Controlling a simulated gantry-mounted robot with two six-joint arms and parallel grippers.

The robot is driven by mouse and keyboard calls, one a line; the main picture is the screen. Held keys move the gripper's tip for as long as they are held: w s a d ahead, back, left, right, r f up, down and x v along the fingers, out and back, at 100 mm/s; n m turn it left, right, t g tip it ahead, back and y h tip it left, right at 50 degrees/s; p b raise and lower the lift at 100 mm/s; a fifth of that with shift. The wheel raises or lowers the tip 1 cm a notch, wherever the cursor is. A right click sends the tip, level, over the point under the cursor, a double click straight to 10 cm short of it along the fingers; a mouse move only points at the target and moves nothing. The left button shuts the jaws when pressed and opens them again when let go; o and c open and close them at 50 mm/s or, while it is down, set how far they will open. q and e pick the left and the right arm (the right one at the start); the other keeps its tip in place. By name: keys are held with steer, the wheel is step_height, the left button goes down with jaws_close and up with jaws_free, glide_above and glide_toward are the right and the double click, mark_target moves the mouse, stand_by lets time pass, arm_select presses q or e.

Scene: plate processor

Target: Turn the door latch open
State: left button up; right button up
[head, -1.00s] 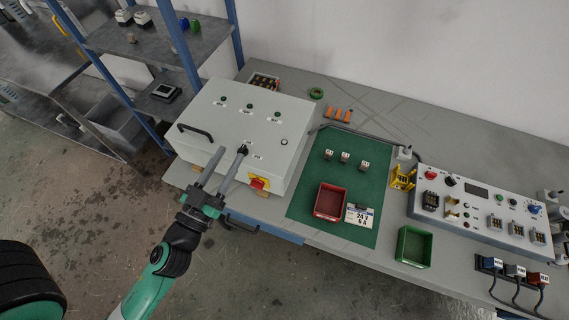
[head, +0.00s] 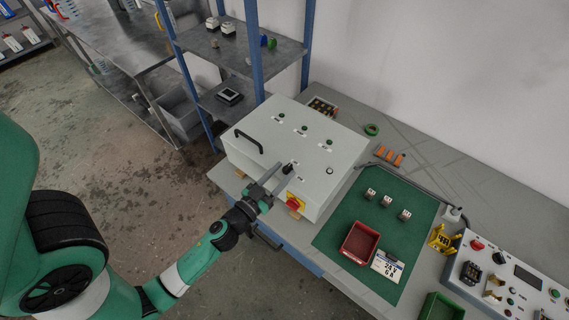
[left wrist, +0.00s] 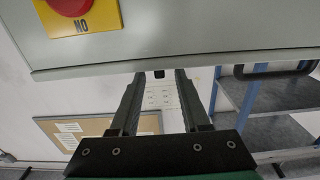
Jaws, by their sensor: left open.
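The grey control cabinet (head: 262,145) lies on the bench with its door face up. A small black door latch (head: 288,168) sits near its front edge, left of and behind a red knob on a yellow plate (head: 294,202). My left gripper (head: 278,174) is open at the latch, with its fingertips close to it. In the left wrist view a small black part (left wrist: 159,74), apparently the latch, shows between the tips of my left gripper (left wrist: 160,82), below the cabinet edge. I cannot tell whether the fingers touch it. My right gripper is not in view.
A black handle (head: 249,141) stands up from the cabinet's left side. A green mat (head: 345,212) with a red bin (head: 359,243) lies to the right. A shelf rack with blue posts (head: 254,50) stands behind left. The red knob is close to my gripper.

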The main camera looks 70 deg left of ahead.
arm_select(q)
steer(key=shift+x, duration=0.85)
steer(key=shift+c, duration=0.2)
jaws_close()
